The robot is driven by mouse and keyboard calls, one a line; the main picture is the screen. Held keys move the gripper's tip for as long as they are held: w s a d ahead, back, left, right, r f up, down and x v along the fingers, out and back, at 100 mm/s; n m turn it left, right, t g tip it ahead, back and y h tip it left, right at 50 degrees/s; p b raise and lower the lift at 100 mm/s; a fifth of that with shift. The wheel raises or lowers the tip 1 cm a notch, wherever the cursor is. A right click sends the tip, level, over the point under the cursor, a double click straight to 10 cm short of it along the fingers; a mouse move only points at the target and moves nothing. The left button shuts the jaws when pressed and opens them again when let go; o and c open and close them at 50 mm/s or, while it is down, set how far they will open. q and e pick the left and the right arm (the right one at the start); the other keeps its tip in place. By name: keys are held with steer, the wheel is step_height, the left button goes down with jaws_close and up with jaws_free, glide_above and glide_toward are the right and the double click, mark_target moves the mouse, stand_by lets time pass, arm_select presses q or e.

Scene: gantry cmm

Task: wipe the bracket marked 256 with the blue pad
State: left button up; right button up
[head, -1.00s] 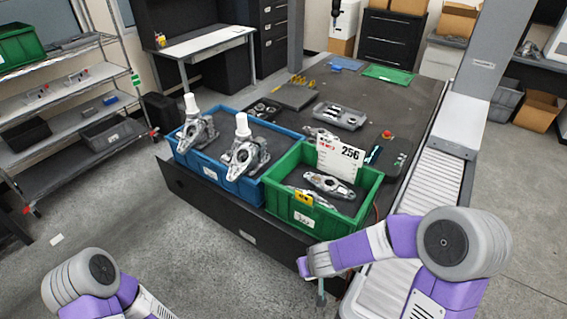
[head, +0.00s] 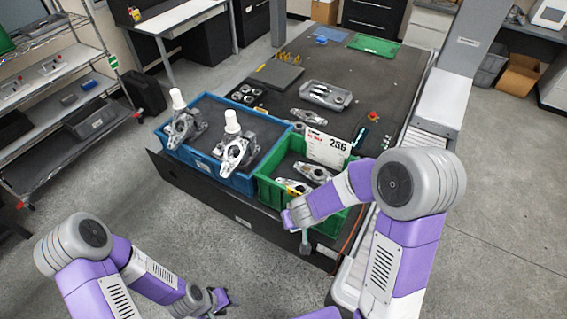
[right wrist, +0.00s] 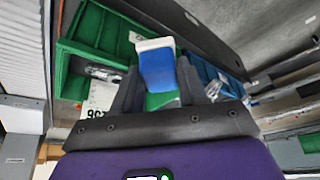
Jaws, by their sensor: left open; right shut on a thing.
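The green bin (head: 264,190) holds metal brackets, one behind (head: 315,172) and one nearer the front (head: 292,187). A white card marked 256 (head: 328,150) stands at the bin's back. My right gripper (head: 304,236) is at the bin's front side, outside it; its fingers are small in the head view. In the right wrist view it is shut on the blue pad (right wrist: 158,72), which has a white end. The green bin (right wrist: 85,50) and card (right wrist: 97,98) show behind the pad there. My left gripper (head: 222,300) is open and empty, low in front of the table.
A blue bin (head: 203,170) left of the green one holds two metal castings topped by white cylinders. Behind lie a grey tray (head: 326,95), a loose metal part (head: 308,117) and a red button (head: 373,115). A wire shelf (head: 60,100) stands left.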

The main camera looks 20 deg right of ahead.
steer(key=shift+w+a+f, duration=0.2)
steer(key=shift+w+a, duration=0.15)
steer(key=shift+w, duration=0.05)
steer(key=shift+s, duration=0.1)
